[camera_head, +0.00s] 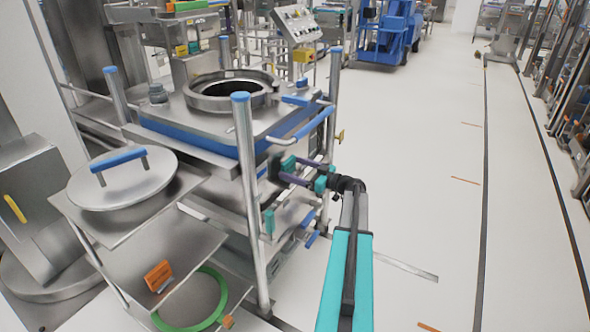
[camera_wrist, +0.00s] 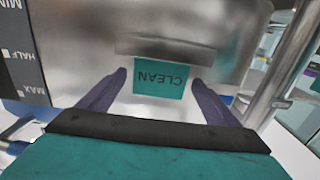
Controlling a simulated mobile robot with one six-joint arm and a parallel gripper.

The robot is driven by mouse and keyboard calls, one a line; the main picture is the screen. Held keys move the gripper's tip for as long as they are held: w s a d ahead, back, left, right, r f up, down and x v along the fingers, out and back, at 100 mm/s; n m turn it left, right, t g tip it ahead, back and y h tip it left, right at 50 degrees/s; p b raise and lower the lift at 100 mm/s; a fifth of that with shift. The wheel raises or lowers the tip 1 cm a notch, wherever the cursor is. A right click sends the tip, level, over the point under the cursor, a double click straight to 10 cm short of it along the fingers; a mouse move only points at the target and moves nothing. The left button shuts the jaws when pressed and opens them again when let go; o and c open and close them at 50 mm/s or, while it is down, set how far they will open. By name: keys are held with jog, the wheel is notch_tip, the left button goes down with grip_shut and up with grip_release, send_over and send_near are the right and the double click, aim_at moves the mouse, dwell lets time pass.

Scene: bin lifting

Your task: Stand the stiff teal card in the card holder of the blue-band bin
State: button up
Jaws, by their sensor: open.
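The teal card (camera_wrist: 159,82), marked CLEAN, shows upside down in the wrist view. Its edge meets the grey lip of the card holder (camera_wrist: 165,47) on the bin's metal wall, and it appears to stand in it. My gripper (camera_wrist: 158,76) is open, with one dark purple finger on each side of the card and a visible gap to both. In the head view my gripper (camera_head: 280,171) is at the right side of the blue-band bin (camera_head: 187,140), below its blue handle. The card is small there and hard to make out.
A metal post with a blue cap (camera_head: 247,190) stands just left of my gripper. A round lid (camera_head: 122,185) lies on a shelf at the left. A green ring (camera_head: 211,318) and an orange sign (camera_head: 158,276) are lower down. The floor (camera_head: 420,150) to the right is clear.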

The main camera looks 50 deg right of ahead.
jog(key=shift+s+d, duration=0.1)
jog(key=shift+s, duration=0.2)
jog(key=b+v, duration=0.2)
jog(key=v, duration=0.9)
jog(key=shift+s, duration=0.2)
dwell(0.3)
